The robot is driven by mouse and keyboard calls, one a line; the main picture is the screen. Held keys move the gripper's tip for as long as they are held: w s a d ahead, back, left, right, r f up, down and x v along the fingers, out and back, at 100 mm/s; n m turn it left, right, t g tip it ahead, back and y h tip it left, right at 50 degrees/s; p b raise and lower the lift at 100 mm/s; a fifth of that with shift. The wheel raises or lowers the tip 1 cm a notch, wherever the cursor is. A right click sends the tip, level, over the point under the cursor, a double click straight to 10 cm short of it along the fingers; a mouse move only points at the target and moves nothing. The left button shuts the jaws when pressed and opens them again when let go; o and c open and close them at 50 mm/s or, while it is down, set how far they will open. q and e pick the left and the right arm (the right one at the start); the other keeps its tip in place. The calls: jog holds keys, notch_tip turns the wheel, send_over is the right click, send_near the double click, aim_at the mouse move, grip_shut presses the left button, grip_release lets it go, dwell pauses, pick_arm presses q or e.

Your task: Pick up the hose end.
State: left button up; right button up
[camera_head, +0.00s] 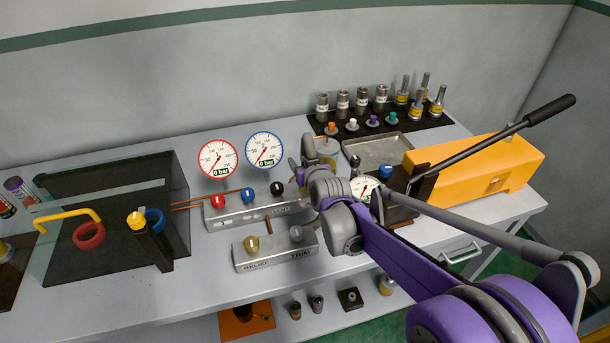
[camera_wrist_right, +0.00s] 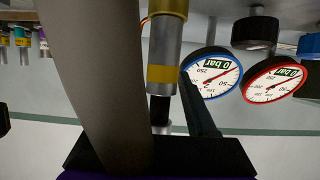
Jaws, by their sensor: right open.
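In the right wrist view, a metal cylinder with a yellow band and a dark lower part (camera_wrist_right: 164,52) stands in front of the gripper palm; it looks like the hose end. It lies between the broad grey-beige shape at left and the thin dark finger at right. I cannot tell whether either touches it. My right gripper (camera_head: 306,165) is open, low over the bench by the gauge block in the head view. There its own wrist and purple arm hide much of what is at the jaws, and I cannot make out the hose end. My left gripper is not in view.
A red-rimmed gauge (camera_head: 218,159) and a blue-rimmed gauge (camera_head: 264,149) stand on the valve block (camera_head: 240,210). A yellow pump (camera_head: 475,172) with a long lever and a grey tray (camera_head: 377,150) are right. Fittings stand behind on a dark mat.

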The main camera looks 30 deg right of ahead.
jog(key=shift+w, duration=0.2)
grip_shut()
dwell(0.5)
